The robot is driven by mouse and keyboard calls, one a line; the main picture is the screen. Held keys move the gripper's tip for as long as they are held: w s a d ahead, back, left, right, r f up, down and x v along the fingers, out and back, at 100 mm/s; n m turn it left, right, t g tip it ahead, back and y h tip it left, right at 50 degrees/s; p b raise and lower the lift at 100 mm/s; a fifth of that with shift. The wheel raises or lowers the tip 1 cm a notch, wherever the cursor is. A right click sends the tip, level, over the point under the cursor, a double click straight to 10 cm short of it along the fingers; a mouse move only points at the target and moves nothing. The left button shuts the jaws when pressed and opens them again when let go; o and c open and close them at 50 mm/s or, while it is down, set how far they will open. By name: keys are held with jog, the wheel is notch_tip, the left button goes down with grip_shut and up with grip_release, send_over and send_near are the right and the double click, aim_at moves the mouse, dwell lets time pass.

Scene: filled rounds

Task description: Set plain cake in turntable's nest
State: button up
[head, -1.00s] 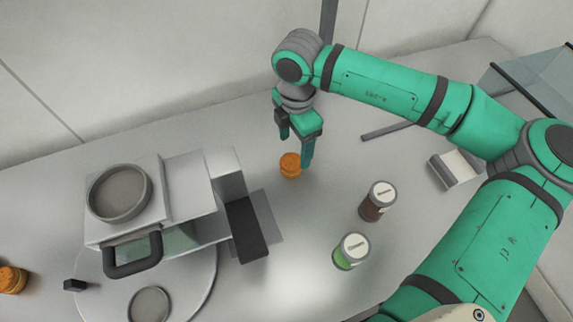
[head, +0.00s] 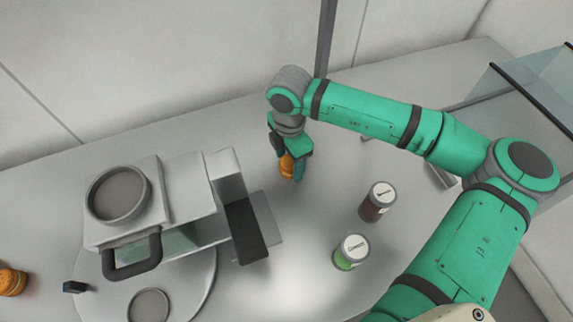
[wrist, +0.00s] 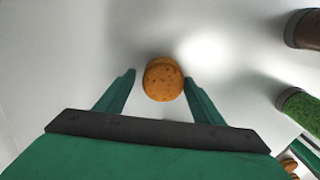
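A small round orange-brown cake (head: 286,166) stands on the table; it also shows in the wrist view (wrist: 163,80). My gripper (head: 287,163) is lowered over it, with one finger on each side. In the wrist view my gripper (wrist: 160,78) is open, with a clear gap at the left finger and a smaller one at the right. The pale round turntable (head: 198,288) is at the lower left of the head view, partly under a box-like machine. A round grey nest (head: 149,306) shows on its front part.
The grey machine (head: 190,190) has a round dish (head: 118,194) on top and a dark handle (head: 132,256). A brown jar (head: 378,202) and a green jar (head: 350,252) stand right of the cake. Another layered round (head: 12,281) sits at the far left. A glass-sided case (head: 540,75) is at right.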

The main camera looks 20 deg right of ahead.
jog(key=shift+a, duration=0.1)
jog(key=c, duration=0.5)
jog(key=shift+o, duration=0.4)
jog(key=shift+s+d, duration=0.35)
jog(key=shift+d, duration=0.15)
jog(key=shift+w+a+r, duration=0.15)
jog(key=shift+a+r, duration=0.05)
jog(key=shift+r, duration=0.5)
jog(key=s+a+r, duration=0.4)
jog(key=s+r, duration=0.7)
jog(key=s, duration=0.2)
jog(key=shift+s+r, duration=0.3)
jog(key=shift+r, duration=0.05)
